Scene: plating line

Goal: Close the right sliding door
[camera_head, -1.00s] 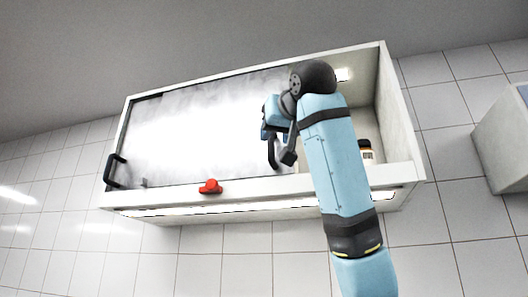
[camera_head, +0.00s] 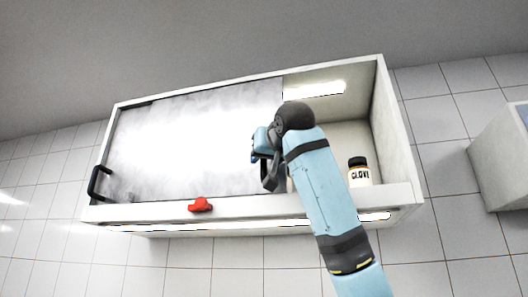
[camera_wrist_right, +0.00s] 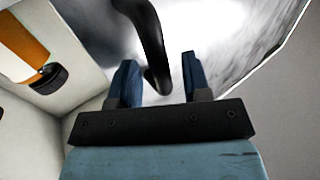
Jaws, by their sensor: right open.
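The right sliding door (camera_head: 225,140) is a shiny grey panel in the white cabinet. It lies toward the left, leaving the cabinet's right part open. Its black handle (camera_wrist_right: 153,50) shows in the wrist view, reaching down between the two blue fingertips of my right gripper (camera_wrist_right: 158,75). The jaws are open around the handle's lower end, with a gap beside it. In the head view my right gripper (camera_head: 262,150) is at the door's right edge, and my arm hides part of the opening. My left gripper is not in view.
A jar with a black lid (camera_head: 360,172) stands inside the open right part and also shows in the wrist view (camera_wrist_right: 25,52). A red object (camera_head: 200,204) is on the cabinet's front lower edge. Another black handle (camera_head: 98,183) is at the far left.

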